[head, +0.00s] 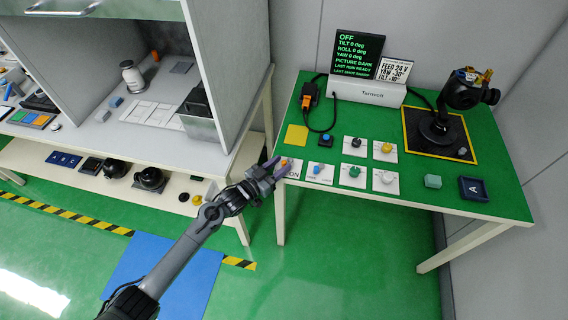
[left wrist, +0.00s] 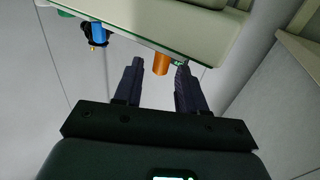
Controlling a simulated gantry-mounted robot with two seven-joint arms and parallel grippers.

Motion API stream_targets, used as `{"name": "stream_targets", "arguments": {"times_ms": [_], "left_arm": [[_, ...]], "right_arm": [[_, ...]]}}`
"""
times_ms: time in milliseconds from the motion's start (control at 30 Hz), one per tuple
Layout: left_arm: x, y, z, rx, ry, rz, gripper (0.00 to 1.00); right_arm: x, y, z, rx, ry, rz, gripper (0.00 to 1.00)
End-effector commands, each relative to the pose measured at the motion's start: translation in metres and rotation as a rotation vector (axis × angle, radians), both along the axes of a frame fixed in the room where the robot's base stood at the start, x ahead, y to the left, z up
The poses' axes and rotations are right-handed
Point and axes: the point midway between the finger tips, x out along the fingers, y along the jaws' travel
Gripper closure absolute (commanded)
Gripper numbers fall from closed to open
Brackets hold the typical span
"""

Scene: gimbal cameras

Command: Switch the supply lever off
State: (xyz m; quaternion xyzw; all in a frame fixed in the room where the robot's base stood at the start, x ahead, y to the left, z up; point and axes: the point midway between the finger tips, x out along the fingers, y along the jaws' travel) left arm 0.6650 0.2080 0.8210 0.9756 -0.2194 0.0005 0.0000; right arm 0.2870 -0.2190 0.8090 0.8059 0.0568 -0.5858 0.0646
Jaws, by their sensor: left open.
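The supply lever (head: 284,162) is a small orange piece on a white plate (head: 290,172) at the left front corner of the green table; the letters ON show on the plate. My left gripper (head: 272,172) is at that corner, open, with its purple-grey fingers close to the lever and partly in front of the plate. In the left wrist view the orange lever (left wrist: 161,64) shows between the two open fingertips (left wrist: 158,66). I cannot tell whether either finger touches it. My right gripper is not in view.
Several plates with coloured knobs, like the yellow knob (head: 386,147), stand close to the lever. A black screen (head: 357,55) reads OFF. A gimbal camera (head: 466,90) stands at the back right.

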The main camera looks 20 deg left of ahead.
Motion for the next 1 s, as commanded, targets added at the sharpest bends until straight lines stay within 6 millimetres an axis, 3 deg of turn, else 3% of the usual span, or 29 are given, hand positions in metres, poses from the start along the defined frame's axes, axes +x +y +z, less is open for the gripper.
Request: {"name": "stream_targets", "arguments": {"times_ms": [200, 567, 867, 1000], "left_arm": [[0.018, -0.009, -0.001, -0.001, 0.0, 0.0, 0.6], [0.022, -0.011, 0.0, 0.0, 0.001, 0.0, 0.6], [0.021, -0.011, 0.0, 0.0, 0.001, 0.0, 1.0], [0.022, -0.009, -0.001, 0.001, 0.0, -0.01, 1.0]], "right_arm": [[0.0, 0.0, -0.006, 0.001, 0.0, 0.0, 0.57], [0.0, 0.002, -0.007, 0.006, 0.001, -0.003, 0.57], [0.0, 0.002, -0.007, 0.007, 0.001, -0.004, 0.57], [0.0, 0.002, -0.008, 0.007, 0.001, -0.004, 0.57]]}}
